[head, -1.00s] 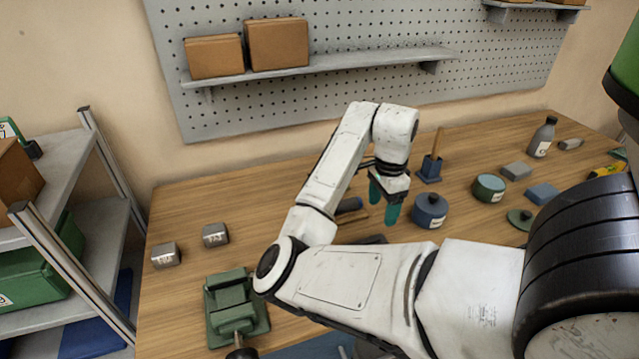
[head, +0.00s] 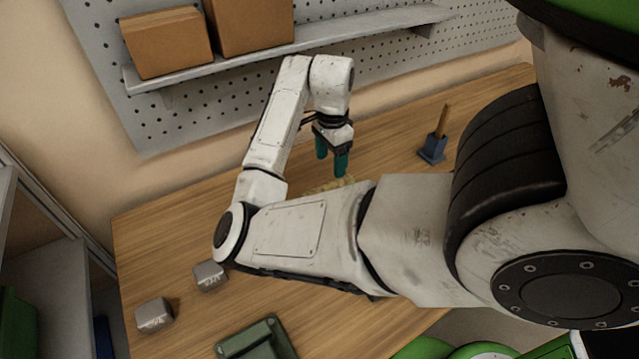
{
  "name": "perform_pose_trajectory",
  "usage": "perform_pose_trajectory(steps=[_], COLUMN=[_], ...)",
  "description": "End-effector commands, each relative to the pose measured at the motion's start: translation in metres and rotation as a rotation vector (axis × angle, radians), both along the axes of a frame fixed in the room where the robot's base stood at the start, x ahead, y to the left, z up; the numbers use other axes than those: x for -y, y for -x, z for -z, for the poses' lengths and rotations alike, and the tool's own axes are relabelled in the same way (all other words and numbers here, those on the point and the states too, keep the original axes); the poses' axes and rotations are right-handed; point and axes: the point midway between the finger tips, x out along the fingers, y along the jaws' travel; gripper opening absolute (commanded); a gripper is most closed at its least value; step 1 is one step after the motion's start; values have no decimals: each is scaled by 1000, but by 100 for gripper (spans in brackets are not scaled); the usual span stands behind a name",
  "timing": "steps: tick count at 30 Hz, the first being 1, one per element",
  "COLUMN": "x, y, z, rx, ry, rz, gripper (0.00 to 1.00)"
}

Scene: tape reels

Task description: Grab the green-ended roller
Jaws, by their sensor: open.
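My gripper (head: 331,165) has two teal fingers pointing down, open and apart, above the wooden workbench (head: 395,150) near the middle of the head view. I see nothing held between the fingers. A small yellowish, bumpy thing (head: 335,184) shows just below the fingers, mostly hidden behind my arm. I cannot tell what it is. I cannot make out a green-ended roller; my arm hides much of the bench.
Two grey metal blocks (head: 209,275) (head: 154,315) lie at the bench's left. A green vise-like tool (head: 255,341) is at the bottom edge. A blue holder (head: 433,148) with a wooden stick stands right. Cardboard boxes (head: 166,42) sit on the wall shelf.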

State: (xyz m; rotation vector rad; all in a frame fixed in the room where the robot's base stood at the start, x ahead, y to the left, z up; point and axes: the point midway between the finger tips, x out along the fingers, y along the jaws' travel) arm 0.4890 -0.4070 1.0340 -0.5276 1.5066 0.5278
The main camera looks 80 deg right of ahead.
Motion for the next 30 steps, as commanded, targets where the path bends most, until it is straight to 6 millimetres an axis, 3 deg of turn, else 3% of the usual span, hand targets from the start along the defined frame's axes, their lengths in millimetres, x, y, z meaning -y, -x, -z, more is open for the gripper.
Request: perform_pose_trajectory(steps=[6, 14, 24, 30], x=[0, 0, 3, 3], y=[1, -1, -4, -4], z=[37, 53, 96, 101], rx=[-5, -1, 0, 0], ry=[-2, -2, -4, -1], rz=[-2, -2, -2, -1], gripper=[71, 71, 71, 71])
